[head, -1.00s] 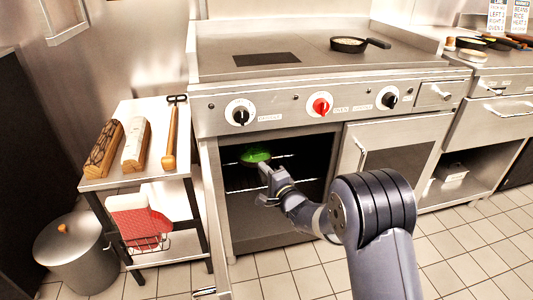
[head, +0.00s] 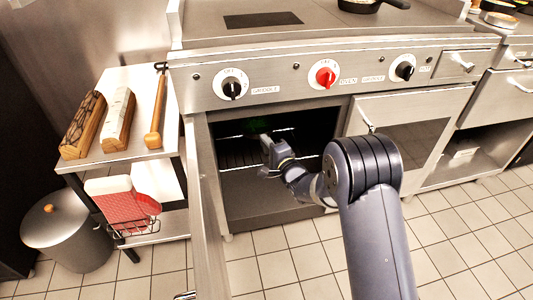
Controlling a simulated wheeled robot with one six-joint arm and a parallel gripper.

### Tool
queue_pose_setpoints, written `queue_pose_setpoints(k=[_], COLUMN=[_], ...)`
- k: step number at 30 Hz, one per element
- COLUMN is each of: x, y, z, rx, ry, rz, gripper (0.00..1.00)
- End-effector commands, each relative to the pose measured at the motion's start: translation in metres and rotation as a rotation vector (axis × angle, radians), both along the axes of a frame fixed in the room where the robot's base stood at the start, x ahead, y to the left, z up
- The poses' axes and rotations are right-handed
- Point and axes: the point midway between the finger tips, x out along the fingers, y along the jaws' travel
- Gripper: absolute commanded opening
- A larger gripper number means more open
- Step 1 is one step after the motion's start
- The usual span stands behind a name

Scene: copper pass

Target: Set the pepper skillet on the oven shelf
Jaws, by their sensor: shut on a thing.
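The pepper skillet (head: 256,127) shows as a dark green patch deep in the open oven, dim in shadow. Its pan edge and handle are hard to make out. My gripper (head: 266,146) reaches in through the oven opening, shut on the skillet's near side, apparently its handle. The wire oven shelf (head: 236,160) runs across the oven at about the gripper's height. Whether the skillet touches the shelf cannot be told.
The oven door (head: 204,215) stands open at the left of the opening. Control knobs (head: 326,75) line the panel above. A cabinet door (head: 410,125) is at right. The tiled floor in front is clear.

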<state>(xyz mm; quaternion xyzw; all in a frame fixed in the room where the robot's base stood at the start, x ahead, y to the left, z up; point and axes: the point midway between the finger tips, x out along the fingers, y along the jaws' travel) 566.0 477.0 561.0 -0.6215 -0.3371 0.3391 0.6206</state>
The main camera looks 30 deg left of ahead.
Motion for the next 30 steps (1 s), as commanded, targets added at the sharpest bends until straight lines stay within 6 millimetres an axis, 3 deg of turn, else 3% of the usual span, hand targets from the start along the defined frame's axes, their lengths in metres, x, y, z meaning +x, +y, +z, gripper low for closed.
queue_pose_setpoints(k=[10, 23, 24, 30], x=[0.001, 0.001, 0.0, 0.0], y=[0.001, 0.001, 0.0, 0.0], z=[-0.036, -0.04, -0.042, -0.042], rx=[0.007, 0.008, 0.002, 0.002], ry=[-0.007, -0.008, -0.002, -0.002], rz=[0.0, 0.0, 0.0, 0.0], gripper=[0.0, 0.0, 0.16, 0.32])
